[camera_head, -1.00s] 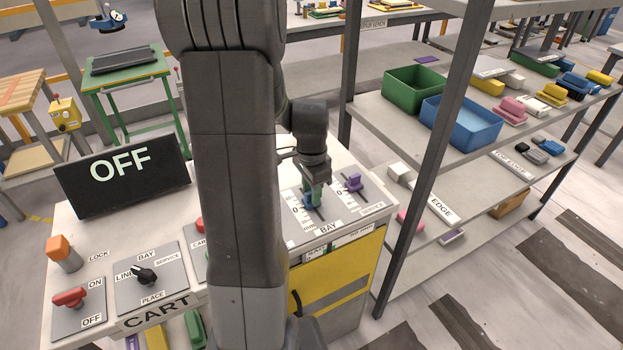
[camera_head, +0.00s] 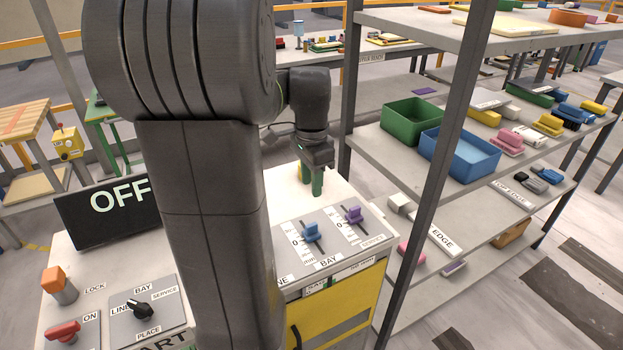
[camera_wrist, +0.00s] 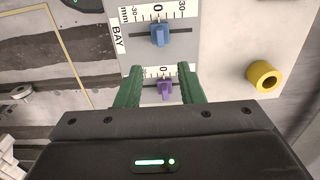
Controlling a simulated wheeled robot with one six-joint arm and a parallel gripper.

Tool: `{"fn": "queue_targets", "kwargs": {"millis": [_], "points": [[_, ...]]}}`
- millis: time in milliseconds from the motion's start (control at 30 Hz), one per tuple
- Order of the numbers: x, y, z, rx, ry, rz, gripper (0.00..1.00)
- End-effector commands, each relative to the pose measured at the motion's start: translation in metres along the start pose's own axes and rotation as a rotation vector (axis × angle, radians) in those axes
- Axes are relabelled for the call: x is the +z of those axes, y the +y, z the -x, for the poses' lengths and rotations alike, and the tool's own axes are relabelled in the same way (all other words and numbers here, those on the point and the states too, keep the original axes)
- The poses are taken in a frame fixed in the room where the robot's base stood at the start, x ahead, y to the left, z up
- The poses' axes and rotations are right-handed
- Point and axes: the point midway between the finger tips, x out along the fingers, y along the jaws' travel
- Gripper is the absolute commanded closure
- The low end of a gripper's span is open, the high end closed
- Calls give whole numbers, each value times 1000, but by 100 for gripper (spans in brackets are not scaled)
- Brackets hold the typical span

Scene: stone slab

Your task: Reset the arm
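My gripper (camera_head: 311,185) has green fingers and hangs above the back of the white cart top. In the wrist view its two fingers (camera_wrist: 161,85) are spread apart with nothing gripped. The blue slider knob (camera_head: 311,231) on the BAY scale stands clear of the fingers; it also shows in the wrist view (camera_wrist: 160,34). The purple slider knob (camera_head: 354,214) is to its right. In the wrist view the purple knob (camera_wrist: 165,90) appears between the fingers, below them. My arm hides part of the cart's middle.
A dark screen reading OFF (camera_head: 105,212), an orange LOCK knob (camera_head: 58,284), a red lever (camera_head: 63,332) and a black dial (camera_head: 139,307) are at left. A yellow ring (camera_wrist: 265,77) stands on the cart. A shelf post (camera_head: 440,175) and shelves rise at right.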

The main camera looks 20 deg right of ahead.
Motion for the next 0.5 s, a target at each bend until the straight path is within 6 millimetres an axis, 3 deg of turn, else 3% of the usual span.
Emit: {"fn": "queue_targets", "kwargs": {"millis": [333, 500], "points": [[0, 0, -2, 0, 0, 0, 65], [0, 0, -16, 3, -1, 0, 65]]}}
